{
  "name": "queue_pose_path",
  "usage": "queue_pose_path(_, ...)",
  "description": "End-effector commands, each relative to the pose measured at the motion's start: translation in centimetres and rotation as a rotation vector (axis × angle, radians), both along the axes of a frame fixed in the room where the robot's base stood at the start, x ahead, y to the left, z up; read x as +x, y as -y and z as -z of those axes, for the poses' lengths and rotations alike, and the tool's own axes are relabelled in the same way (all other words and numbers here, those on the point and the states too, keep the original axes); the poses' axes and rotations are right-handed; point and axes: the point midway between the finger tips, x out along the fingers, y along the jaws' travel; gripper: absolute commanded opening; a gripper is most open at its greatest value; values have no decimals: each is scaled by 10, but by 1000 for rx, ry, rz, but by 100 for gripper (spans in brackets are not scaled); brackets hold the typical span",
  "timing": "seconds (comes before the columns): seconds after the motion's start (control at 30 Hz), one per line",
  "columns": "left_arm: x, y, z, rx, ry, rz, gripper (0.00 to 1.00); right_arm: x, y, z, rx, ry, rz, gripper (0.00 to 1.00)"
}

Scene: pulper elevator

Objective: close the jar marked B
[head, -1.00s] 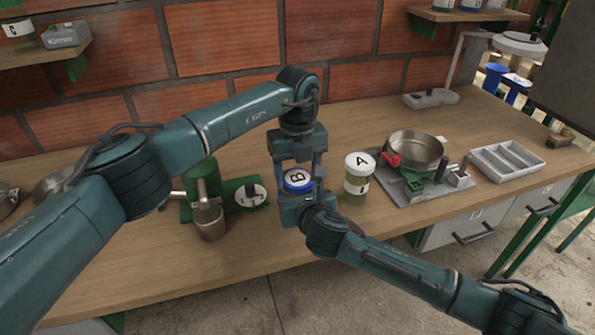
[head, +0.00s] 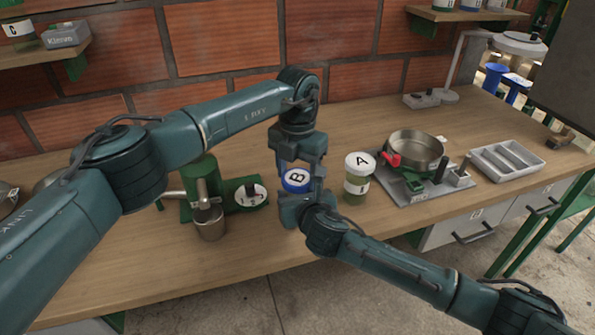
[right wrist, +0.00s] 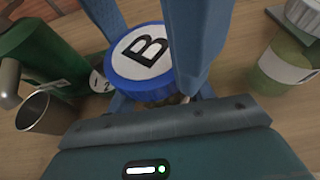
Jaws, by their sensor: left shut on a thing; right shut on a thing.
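The jar marked B has a blue lid (head: 296,179) with a white disc and a black B. The lid also shows in the right wrist view (right wrist: 142,58), where it sits over the jar's mouth. How tightly it sits I cannot tell. My left gripper (head: 299,170) points down from above, shut on the lid with a finger on either side. My right gripper (head: 302,204) comes in from the front right, low down, shut on the jar body. The body is mostly hidden by the grippers.
Jar A (head: 358,180), with a white lid, stands close on the right. A green machine (head: 200,180) with a metal cup (head: 209,222) is on the left. A scale with a metal pan (head: 415,150) and a grey divided tray (head: 507,160) stand further right.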

Motion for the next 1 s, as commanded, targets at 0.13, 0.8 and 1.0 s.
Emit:
queue_pose_path(0.13,0,0,0,1,1,-2,65,0,0,-1,1,2,0,0)
queue_pose_path(0.8,-1,3,-21,-7,-1,3,82,0,0,0,0,-1,-1,0)
queue_pose_path(1.0,-1,2,-44,-3,-1,0,82,0,0,1,0,-1,0,0)
